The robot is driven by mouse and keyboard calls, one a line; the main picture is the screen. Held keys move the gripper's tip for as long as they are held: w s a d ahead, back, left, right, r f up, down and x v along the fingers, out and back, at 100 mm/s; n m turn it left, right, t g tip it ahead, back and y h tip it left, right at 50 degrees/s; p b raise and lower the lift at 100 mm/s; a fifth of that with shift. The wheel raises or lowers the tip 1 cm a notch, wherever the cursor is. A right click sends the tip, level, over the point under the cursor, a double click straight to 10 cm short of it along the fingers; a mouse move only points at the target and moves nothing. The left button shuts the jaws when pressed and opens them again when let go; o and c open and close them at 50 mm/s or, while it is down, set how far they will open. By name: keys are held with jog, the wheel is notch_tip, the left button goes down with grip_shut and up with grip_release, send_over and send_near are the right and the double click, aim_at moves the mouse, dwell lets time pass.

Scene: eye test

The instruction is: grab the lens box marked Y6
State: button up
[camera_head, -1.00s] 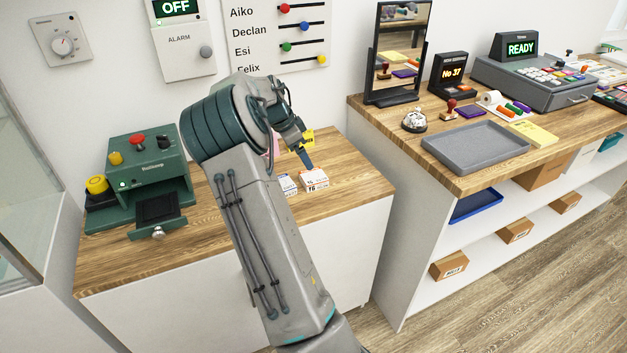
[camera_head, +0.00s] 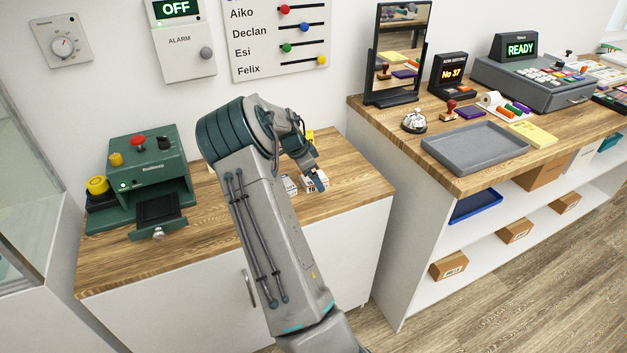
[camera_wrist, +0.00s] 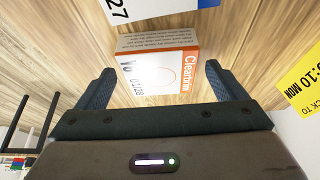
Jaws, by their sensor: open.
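A white and orange lens box (camera_wrist: 158,75) lies between my fingertips in the wrist view. Its print reads "Clearbrix" or similar, "01/28", and a mark that looks like Y6 or V6; I cannot tell which. My gripper (camera_wrist: 158,69) is open, with one finger on each side of the box and gaps showing. In the head view my gripper (camera_head: 318,184) is low over the counter, partly covering a white box (camera_head: 310,182). A second small box (camera_head: 289,185) stands just left of it.
A white box with a blue edge and "27" (camera_wrist: 165,8) lies just beyond the lens box. A yellow sign (camera_wrist: 302,85) is close on the right. A green machine (camera_head: 150,165) stands on the counter's left. The counter front (camera_head: 340,205) is clear.

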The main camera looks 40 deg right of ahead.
jog(key=c, duration=1.1)
